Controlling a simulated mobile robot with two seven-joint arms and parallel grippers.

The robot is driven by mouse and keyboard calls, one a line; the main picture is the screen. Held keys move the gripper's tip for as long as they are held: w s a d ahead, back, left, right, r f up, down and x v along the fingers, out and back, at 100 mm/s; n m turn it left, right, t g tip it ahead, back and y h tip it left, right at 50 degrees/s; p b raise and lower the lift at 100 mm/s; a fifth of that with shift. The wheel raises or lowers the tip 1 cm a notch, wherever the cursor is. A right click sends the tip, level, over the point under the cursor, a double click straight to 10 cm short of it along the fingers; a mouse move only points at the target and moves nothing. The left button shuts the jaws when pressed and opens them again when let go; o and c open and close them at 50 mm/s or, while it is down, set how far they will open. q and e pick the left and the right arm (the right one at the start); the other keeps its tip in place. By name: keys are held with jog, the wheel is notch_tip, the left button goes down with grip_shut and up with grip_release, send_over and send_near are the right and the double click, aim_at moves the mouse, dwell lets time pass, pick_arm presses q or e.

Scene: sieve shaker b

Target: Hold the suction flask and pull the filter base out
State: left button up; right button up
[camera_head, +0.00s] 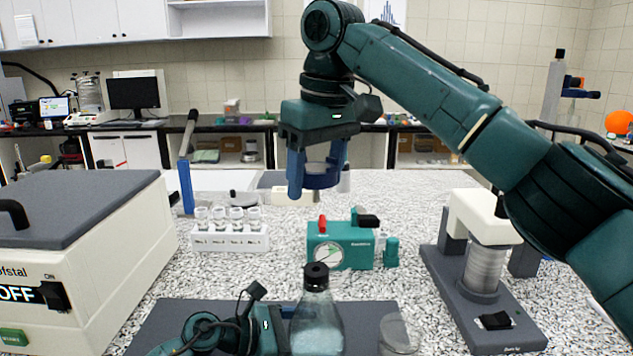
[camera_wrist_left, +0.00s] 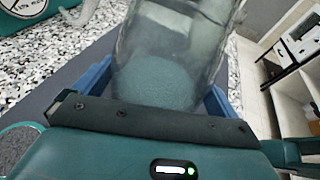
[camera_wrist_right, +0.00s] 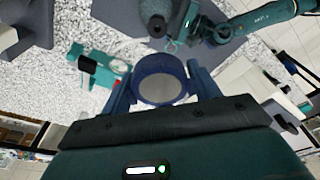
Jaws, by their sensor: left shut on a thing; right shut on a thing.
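The suction flask (camera_head: 316,322), clear glass with a black neck top, stands upright on a dark mat at the front. My left gripper (camera_head: 272,328) is shut on its body from the left; the left wrist view shows the glass (camera_wrist_left: 170,50) between the blue fingers. The filter base (camera_head: 321,181), a blue ring with a grey disc inside, hangs high above the table and apart from the flask. My right gripper (camera_head: 317,172) is shut on it, one finger on each side; the ring also shows in the right wrist view (camera_wrist_right: 161,65).
A round glass dish (camera_head: 399,335) lies right of the flask. A green pump (camera_head: 340,246) and a white rack of cups (camera_head: 230,238) stand behind. A large cream machine (camera_head: 90,255) fills the left; a grey-based device (camera_head: 485,300) stands right.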

pick_arm(q)
jog(key=shift+r, duration=0.15)
jog(key=o, duration=0.6)
jog(key=shift+c, duration=0.2)
